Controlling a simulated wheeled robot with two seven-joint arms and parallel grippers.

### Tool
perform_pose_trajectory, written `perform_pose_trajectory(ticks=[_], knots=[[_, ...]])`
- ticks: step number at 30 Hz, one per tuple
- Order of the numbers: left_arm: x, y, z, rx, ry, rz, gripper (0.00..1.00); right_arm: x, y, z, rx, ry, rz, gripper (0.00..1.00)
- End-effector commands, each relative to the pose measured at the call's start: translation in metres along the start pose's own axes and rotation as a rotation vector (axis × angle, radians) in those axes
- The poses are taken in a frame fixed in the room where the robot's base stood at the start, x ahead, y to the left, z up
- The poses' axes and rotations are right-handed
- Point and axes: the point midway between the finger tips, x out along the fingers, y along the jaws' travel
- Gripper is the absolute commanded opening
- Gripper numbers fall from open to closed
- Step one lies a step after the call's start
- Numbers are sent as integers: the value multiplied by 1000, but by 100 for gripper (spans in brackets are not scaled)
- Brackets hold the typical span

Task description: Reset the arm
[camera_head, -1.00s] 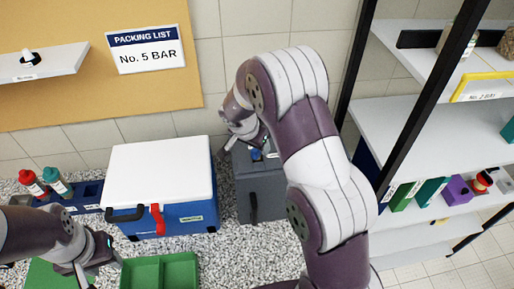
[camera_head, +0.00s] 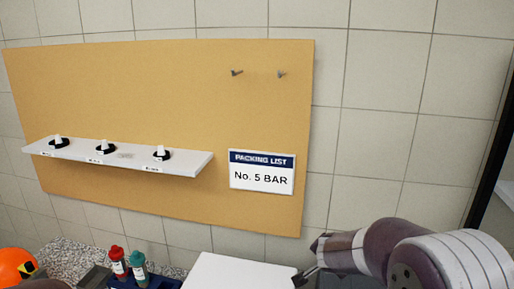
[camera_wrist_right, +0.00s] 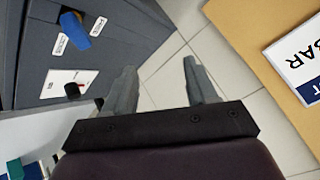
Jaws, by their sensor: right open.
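My right arm comes in at the lower right of the head view. Its gripper (camera_head: 300,278) points left in front of the tiled wall, by the right end of a white box lid (camera_head: 250,273). In the right wrist view the two fingers of the right gripper (camera_wrist_right: 160,88) are apart with nothing between them. Behind them is bare tile. My left arm and gripper are out of view.
A grey machine (camera_wrist_right: 115,30) with a blue switch (camera_wrist_right: 75,28) and a black knob (camera_wrist_right: 72,90) is close by. A packing list sign (camera_head: 262,172) hangs on a tan board (camera_head: 150,80). A shelf (camera_head: 185,163) holds small black-and-white items. Red (camera_head: 118,262) and teal (camera_head: 139,267) bottles stand below.

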Motion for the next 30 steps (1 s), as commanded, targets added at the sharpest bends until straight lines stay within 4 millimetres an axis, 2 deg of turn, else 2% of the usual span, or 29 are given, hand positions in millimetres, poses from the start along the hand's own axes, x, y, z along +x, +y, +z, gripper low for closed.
perform_pose_trajectory(ticks=[1, 3, 5, 6, 8, 9, 13, 15, 16, 18, 21, 30], knots=[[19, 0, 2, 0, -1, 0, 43, 10, 6, 25, -53, -43, -57, 57], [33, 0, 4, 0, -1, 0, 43, 12, 14, 60, -142, -137, -124, 57], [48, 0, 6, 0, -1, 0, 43, 12, 31, 95, -227, -238, -152, 57], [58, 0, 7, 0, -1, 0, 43, 11, 47, 119, -287, -311, -154, 57], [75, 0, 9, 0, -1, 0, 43, 9, 79, 156, -386, -424, -134, 57], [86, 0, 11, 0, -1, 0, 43, 6, 105, 178, -455, -496, -106, 57], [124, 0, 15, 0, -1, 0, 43, 0, 191, 227, -687, -667, 15, 57], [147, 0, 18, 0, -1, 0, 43, 2, 232, 244, -821, -714, 62, 57], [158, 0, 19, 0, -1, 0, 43, 5, 245, 250, -867, -720, 71, 57], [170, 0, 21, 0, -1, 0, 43, 10, 256, 255, -885, -712, 74, 57], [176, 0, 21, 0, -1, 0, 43, 13, 256, 254, -876, -694, 68, 57], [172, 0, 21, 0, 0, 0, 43, 11, 254, 251, -874, -692, 67, 57]])
